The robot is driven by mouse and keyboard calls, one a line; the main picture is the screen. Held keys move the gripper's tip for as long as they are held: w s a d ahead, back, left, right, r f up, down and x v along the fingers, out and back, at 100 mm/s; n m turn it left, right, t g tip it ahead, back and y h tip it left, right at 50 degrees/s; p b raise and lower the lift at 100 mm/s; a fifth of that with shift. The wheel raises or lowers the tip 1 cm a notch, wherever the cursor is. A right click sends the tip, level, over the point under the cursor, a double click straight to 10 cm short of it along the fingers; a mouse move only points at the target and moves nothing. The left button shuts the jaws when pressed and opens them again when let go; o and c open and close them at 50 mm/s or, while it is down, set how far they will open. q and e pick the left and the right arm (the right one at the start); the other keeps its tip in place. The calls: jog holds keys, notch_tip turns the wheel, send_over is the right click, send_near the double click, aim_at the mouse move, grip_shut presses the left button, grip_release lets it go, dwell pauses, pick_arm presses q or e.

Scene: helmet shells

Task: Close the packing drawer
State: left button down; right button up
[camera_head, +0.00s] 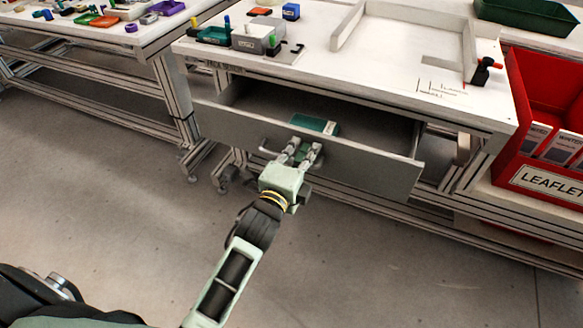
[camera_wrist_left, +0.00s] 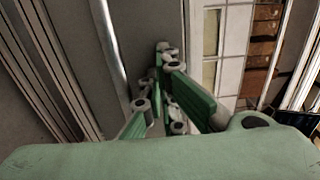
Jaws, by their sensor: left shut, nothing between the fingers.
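The packing drawer (camera_head: 370,167) is a grey drawer under the white workbench. It stands pulled out, with its dark inside showing. A small green box with a pale label (camera_head: 313,124) shows inside the drawer, just behind the front panel. My left gripper (camera_head: 300,150) is at the drawer's front panel, by its handle (camera_head: 265,146). The fingers are shut with nothing between them; I cannot tell whether they touch the panel. In the left wrist view the green-padded fingers (camera_wrist_left: 165,100) are close together. My right gripper is not in view.
The workbench top (camera_head: 400,60) holds small bins, a blue block (camera_head: 291,11) and a raised white frame. A red leaflet bin (camera_head: 540,100) stands to the right of the drawer. Another table (camera_head: 100,40) is at the left. The floor in front is clear.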

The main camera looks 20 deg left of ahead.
pick_arm(q)
jog(key=w, duration=0.7)
jog(key=shift+w+d+b, duration=0.3)
jog(key=shift+w+b, duration=0.05)
jog(key=shift+b, duration=0.05)
jog(key=w+b, duration=0.1)
jog(key=w, duration=0.4)
jog(key=w+b, duration=0.1)
jog(key=w, duration=0.2)
jog(key=shift+w+d+f+b, duration=0.1)
jog(key=shift+w+d+b, duration=0.15)
jog(key=shift+d+b, duration=0.1)
jog(key=shift+w, duration=0.55)
jog(key=shift+r, duration=0.3)
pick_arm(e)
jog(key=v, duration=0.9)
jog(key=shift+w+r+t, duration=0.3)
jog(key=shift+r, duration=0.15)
pick_arm(q)
jog(key=shift+r, duration=0.15)
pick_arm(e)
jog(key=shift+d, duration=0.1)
pick_arm(q)
jog(key=shift+a, duration=0.1)
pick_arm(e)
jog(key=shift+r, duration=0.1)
